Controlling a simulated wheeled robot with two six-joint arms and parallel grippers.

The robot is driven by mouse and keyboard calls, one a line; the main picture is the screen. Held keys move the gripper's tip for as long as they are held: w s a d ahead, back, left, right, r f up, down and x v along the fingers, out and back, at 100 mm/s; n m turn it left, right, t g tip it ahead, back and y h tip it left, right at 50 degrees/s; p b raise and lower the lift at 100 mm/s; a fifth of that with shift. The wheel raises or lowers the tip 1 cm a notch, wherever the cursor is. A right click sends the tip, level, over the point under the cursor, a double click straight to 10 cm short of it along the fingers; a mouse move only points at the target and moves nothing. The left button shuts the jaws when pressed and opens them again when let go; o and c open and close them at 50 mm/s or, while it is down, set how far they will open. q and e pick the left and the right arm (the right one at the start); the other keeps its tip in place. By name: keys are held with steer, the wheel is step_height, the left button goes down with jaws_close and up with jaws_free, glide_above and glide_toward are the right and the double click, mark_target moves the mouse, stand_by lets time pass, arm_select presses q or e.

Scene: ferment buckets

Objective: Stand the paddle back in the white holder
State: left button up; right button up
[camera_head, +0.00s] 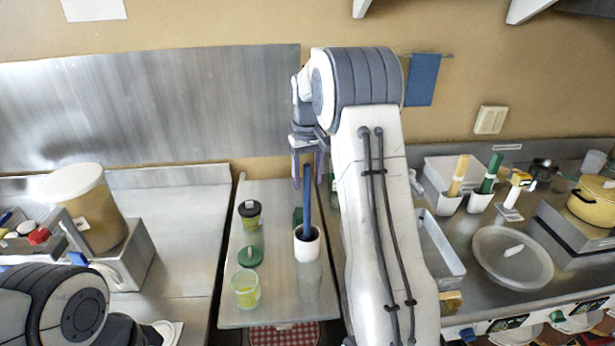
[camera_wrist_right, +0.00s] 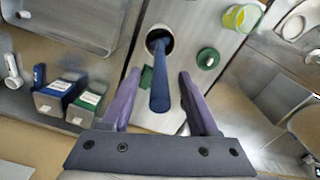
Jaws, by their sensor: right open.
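The paddle (camera_head: 307,207) is a blue rod that stands nearly upright in the white holder (camera_head: 306,249), a small cup with a dark inside on the narrow middle table. Its lower end is hidden in the holder. In the right wrist view the paddle (camera_wrist_right: 159,91) rises from the holder (camera_wrist_right: 150,46) to between the purple fingers. My right gripper (camera_wrist_right: 158,88) is open around the paddle's upper end, with gaps on both sides. It also shows in the head view (camera_head: 308,165). My left arm shows at the lower left, but its gripper is out of view.
A large lidded bucket (camera_head: 95,215) stands left; a metal tray (camera_head: 436,250) lies right.

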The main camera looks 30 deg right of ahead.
steer(key=shift+r, duration=0.35)
step_height(320, 180, up, 10)
steer(key=shift+f+b, duration=0.1)
steer(key=shift+b, duration=0.6)
